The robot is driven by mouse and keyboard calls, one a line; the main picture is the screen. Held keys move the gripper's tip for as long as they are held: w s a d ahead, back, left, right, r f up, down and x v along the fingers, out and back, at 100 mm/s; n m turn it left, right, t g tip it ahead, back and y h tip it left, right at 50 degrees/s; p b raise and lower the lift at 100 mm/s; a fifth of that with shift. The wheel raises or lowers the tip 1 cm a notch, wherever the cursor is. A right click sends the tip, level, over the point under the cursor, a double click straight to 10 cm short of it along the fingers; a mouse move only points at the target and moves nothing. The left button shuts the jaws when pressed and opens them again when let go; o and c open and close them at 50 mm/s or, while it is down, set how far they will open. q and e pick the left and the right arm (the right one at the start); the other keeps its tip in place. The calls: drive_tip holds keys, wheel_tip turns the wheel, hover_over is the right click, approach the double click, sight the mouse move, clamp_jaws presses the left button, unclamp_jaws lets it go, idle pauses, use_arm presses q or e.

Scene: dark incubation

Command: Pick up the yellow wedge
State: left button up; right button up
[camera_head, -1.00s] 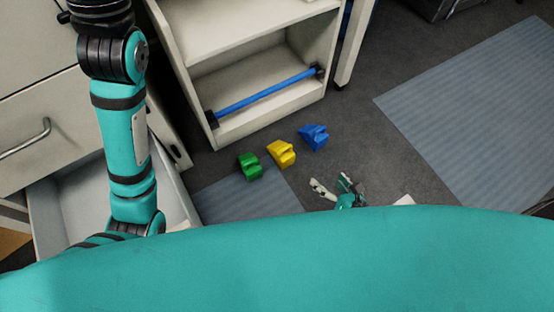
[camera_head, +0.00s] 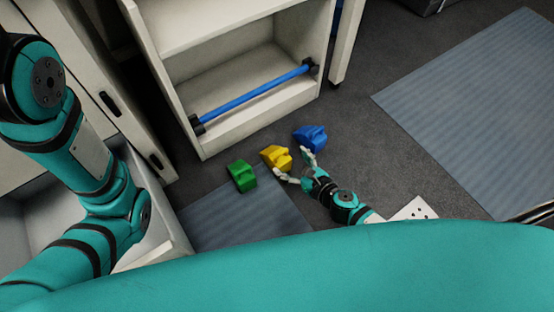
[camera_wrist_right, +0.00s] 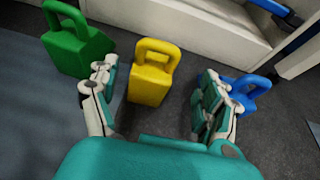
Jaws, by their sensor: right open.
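The yellow wedge (camera_head: 277,158) stands on the floor between the green and blue wedges, in front of the shelf. It has a loop handle on top, clear in the right wrist view (camera_wrist_right: 149,84). My right gripper (camera_head: 293,165) is open, and its fingers point at the yellow wedge. In the right wrist view the fingertips (camera_wrist_right: 158,80) are spread to either side of the yellow wedge, which appears between and just beyond them. I cannot tell whether a finger touches it. My left arm comes in at the left of the head view, but its gripper is out of view.
The green wedge (camera_head: 242,176) stands left of the yellow one, and the blue wedge (camera_head: 310,138) stands right, close to a right finger. A shelf (camera_head: 215,140) with a blue bar (camera_head: 255,94) rises behind. Striped mats (camera_head: 480,110) lie on the dark floor.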

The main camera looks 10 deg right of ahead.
sight(280, 157)
drive_tip(key=shift+w+a+f, duration=0.25)
drive_tip(key=shift+w+f, duration=0.05)
drive_tip(key=shift+w, duration=0.25)
drive_tip(key=b+x, duration=0.2)
drive_tip(key=x, duration=0.2)
drive_tip(key=shift+a+f, duration=0.25)
drive_tip(key=shift+a, duration=0.1)
drive_tip(key=shift+w+a+b, duration=0.15)
drive_tip(key=shift+w+b, duration=0.15)
drive_tip(key=c, duration=1.4)
drive_tip(key=shift+c, duration=0.4)
